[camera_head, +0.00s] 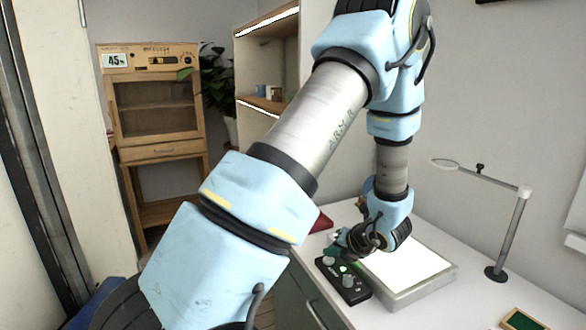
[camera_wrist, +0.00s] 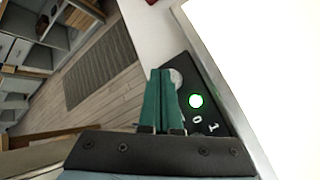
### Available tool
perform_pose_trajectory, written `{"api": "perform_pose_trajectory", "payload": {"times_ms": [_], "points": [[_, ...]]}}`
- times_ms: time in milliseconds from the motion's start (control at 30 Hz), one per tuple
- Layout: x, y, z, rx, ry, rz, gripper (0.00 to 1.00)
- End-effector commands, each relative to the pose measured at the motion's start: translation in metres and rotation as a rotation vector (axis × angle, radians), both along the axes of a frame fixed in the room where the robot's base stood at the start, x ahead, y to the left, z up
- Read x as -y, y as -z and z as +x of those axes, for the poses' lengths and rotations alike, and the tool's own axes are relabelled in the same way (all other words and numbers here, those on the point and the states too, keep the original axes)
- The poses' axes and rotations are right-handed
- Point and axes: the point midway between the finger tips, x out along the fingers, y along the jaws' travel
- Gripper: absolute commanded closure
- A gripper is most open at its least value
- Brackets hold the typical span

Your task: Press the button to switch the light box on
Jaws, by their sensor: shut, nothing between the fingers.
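The light box (camera_head: 408,265) lies on the white desk, and its top panel glows bright white. It also fills the right of the wrist view (camera_wrist: 265,60). A black control box (camera_head: 352,292) sits against its left side, with pale knobs and a button (camera_wrist: 196,100) glowing green. The green glow also shows in the head view (camera_head: 343,268). White "0" and "1" marks are near the button in the wrist view. My gripper (camera_wrist: 161,70) is shut and empty, its teal fingers over the control box, left of the button. I cannot tell whether they touch it.
A magnifier lamp on a stand (camera_head: 505,235) stands at the desk's right. A green board with a wooden frame (camera_head: 524,321) lies at the front right. A dark red object (camera_head: 321,222) lies behind the control box. A wooden cabinet (camera_head: 152,105) and shelves (camera_head: 262,62) stand farther back.

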Motion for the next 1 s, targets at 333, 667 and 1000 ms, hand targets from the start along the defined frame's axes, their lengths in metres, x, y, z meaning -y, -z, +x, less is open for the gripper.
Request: {"api": "perform_pose_trajectory", "payload": {"times_ms": [333,667,1000], "points": [[0.000,-0.003,0.000,0.000,0.000,0.000,1.00],[0.000,-0.033,0.000,0.000,0.001,-0.001,1.00],[0.000,-0.062,0.000,0.000,0.000,-0.001,1.00]]}}
